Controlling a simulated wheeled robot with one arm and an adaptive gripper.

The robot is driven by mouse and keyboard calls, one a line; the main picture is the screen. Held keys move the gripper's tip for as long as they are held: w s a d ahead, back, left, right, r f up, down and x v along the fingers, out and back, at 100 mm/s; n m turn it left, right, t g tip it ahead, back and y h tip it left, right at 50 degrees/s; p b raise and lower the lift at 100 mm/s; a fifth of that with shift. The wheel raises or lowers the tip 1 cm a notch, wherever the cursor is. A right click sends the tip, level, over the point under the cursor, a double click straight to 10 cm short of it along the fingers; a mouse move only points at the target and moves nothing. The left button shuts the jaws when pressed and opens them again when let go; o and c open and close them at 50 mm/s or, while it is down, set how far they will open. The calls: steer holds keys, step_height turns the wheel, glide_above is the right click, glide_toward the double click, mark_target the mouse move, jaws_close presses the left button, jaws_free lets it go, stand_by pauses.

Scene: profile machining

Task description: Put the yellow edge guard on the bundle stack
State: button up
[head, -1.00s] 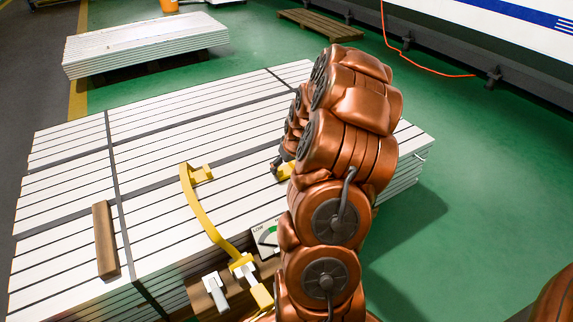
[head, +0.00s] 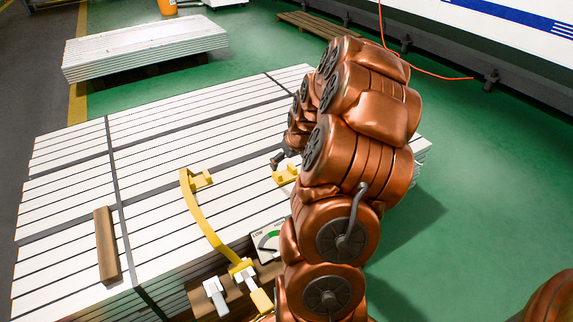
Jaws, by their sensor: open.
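The bundle stack (head: 150,150) is a wide pile of white profiles with dark gaps and dark bands across it. A small yellow edge guard (head: 284,176) lies on its top near the right side, partly hidden by my arm. My gripper (head: 279,160) is just beyond and above this guard, mostly hidden behind my copper arm. Only a dark fingertip shows, and it looks clear of the guard. The gripper is open.
A curved yellow strap (head: 203,218) with a yellow end piece lies over the stack. A brown wooden block (head: 106,245) and a LOW-marked gauge (head: 268,238) sit nearby. A second white stack (head: 145,45) stands behind. Green floor is free at right.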

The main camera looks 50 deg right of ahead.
steer(key=d+p+v, duration=0.1)
steer(key=v, duration=0.5)
steer(key=s+a+r+n+g+y, duration=0.1)
steer(key=s+a+r+g, duration=0.1)
steer(key=a, duration=1)
steer(key=s+a+r+n+g+y, duration=0.1)
steer(key=s+a+r+n, duration=0.1)
steer(key=a, duration=1.1)
steer(key=s+a+r+g, duration=0.1)
steer(key=s+a+g, duration=0.1)
steer(key=s+a, duration=0.4)
steer(key=s+a+r+g, duration=0.1)
steer(key=s+a+g, duration=0.2)
steer(key=s+a, duration=0.4)
steer(key=s, duration=0.6)
steer(key=shift+s+a+r+n, duration=0.25)
steer(key=shift+s+n, duration=0.15)
step_height(320, 180, up, 39)
steer(key=w+t+p, duration=0.1)
steer(key=p, duration=3.6)
steer(key=shift+w+d+r+t+h+p, duration=0.2)
steer(key=shift+t+h+p, duration=0.1)
steer(key=shift+t+p, duration=0.1)
